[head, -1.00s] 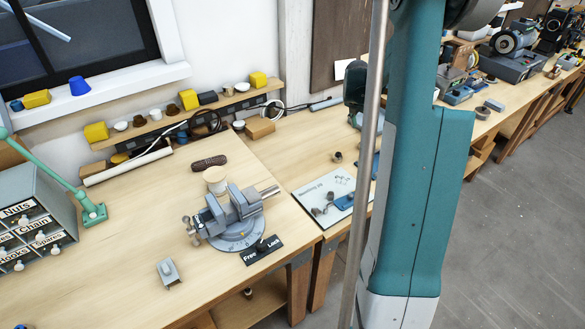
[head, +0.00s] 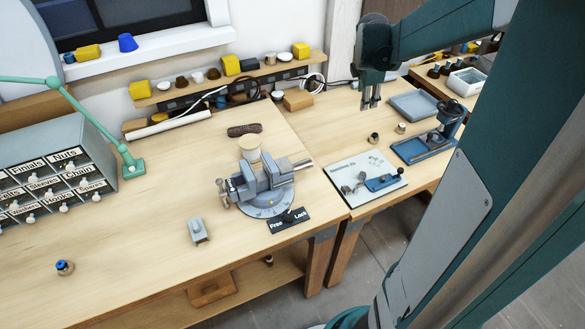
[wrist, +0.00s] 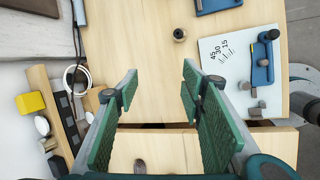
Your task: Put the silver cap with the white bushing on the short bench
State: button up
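Two small caps stand on the bench to the right of the vise in the head view. One is pale and silvery (head: 401,128); the other is darker and brownish (head: 374,138). Their bushings are too small to make out for certain. One small round cap (wrist: 179,35) also shows in the wrist view, beyond my fingers; I cannot tell which cap it is. My gripper (head: 371,105) hangs fingers down above the back of this bench, behind the caps. In the wrist view its green-padded fingers (wrist: 157,92) are wide apart with nothing between them.
A grey vise (head: 262,188) sits on the left bench. The right bench holds a measuring mat (head: 350,168), a blue fixture (head: 425,148) and a grey-blue tray (head: 414,105). A back shelf (head: 230,78) carries several small parts. A blue-topped piece (head: 64,267) stands at left.

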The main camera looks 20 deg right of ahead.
jog(key=s+a+r+m+t, duration=0.1)
jog(key=s+a+r+m, duration=0.1)
jog(key=a, duration=0.5)
jog(key=s+a+r+m, duration=0.2)
jog(key=a+r, duration=0.1)
jog(key=a, duration=0.3)
jog(key=s+a+m+t+y, duration=0.1)
jog(key=s+a+m+y, duration=0.1)
jog(key=s+a+m, duration=0.3)
jog(key=s+a+f+m+t+y, duration=0.1)
jog(key=s+a+m, duration=0.5)
jog(key=s+a, duration=0.8)
jog(key=a+t, duration=0.1)
jog(key=a, duration=0.5)
jog(key=shift+a+y, duration=0.4)
